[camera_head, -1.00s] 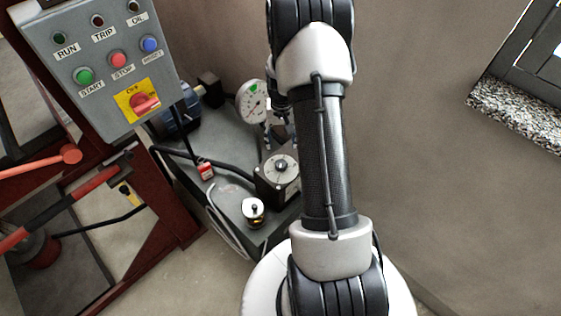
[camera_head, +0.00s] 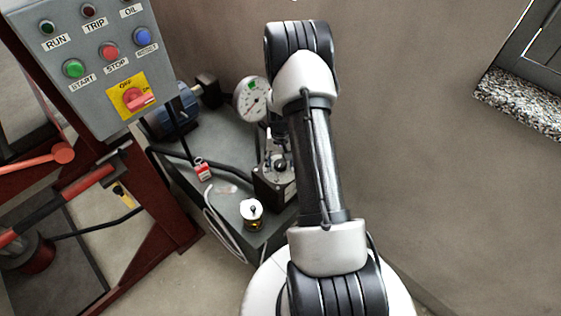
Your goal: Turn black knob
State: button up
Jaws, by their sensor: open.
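My arm partly covers the box's right side. A second small fitting (camera_head: 252,210) with a white top, a black centre and an amber side stands in front of it at the machine's near edge. My arm runs down the middle of the view.
A grey control panel (camera_head: 75,45) with buttons and a red switch (camera_head: 138,100) stands at upper left on a dark red frame. Cables run left of the machine.

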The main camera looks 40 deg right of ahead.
jog(key=shift+c, duration=0.2)
jog(key=c, duration=1)
jog(key=shift+c, duration=0.2)
jog(key=shift+m, duration=0.3)
jog(key=m, duration=0.4)
jog(key=shift+m, duration=0.3)
jog(key=m, duration=0.4)
jog(key=shift+m, duration=0.3)
jog(key=m, duration=1.3)
jog(key=shift+m, duration=0.4)
